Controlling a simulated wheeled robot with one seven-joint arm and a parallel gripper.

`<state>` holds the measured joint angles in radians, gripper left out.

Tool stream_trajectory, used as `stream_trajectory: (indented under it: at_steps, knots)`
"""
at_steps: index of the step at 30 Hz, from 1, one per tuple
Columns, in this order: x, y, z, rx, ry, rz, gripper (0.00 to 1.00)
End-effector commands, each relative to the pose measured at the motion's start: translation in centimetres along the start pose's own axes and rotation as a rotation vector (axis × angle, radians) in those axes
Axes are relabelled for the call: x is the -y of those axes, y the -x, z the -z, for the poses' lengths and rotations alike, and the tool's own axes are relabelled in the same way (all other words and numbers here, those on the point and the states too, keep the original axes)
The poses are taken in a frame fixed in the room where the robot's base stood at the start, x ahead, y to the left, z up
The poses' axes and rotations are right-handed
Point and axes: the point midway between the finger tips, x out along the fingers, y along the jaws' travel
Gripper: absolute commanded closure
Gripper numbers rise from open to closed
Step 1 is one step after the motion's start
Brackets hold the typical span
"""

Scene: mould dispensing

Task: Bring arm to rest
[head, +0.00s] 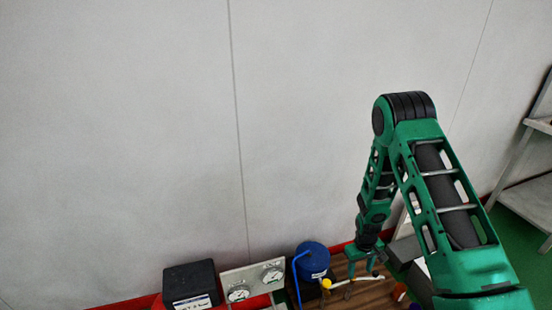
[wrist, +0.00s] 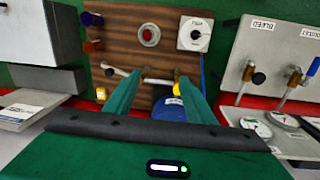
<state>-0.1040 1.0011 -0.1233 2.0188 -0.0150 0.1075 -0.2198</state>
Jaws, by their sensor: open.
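My arm is green and reaches up and over, then down, on the right of the head view. My gripper (head: 366,268) hangs low over the brown wooden panel (head: 375,291). In the wrist view my gripper (wrist: 160,78) has its two green fingers apart, with a gap between the tips. A thin metal rod (wrist: 157,81) shows between and beyond the fingertips, in front of the wooden panel (wrist: 125,45). I cannot tell whether the fingers touch the rod. A yellow piece (wrist: 177,89) shows beside the right finger.
A blue tank (head: 312,260) stands left of the gripper. A gauge panel (head: 252,276) and a black box (head: 190,282) stand farther left. In the wrist view a valve panel (wrist: 285,60) is right and a grey box (wrist: 40,80) left. Shelves (head: 528,198) stand far right.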

Motion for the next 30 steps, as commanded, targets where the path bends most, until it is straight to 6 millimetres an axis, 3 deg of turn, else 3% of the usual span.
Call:
stream_trajectory:
  at_steps: [1,3,14,21,30]
  knots:
    - [-1.0,2.4,0.1,-0.005,-0.025,-0.005,0.50]
    - [-2.2,5.1,-0.2,-0.002,-0.056,-0.011,0.50]
    - [-7.3,18.6,-4.5,0.011,-0.227,-0.029,0.50]
    - [-9.2,26.4,-9.4,0.017,-0.346,-0.028,0.50]
    - [-9.9,34.4,-17.0,0.023,-0.497,-0.010,0.50]
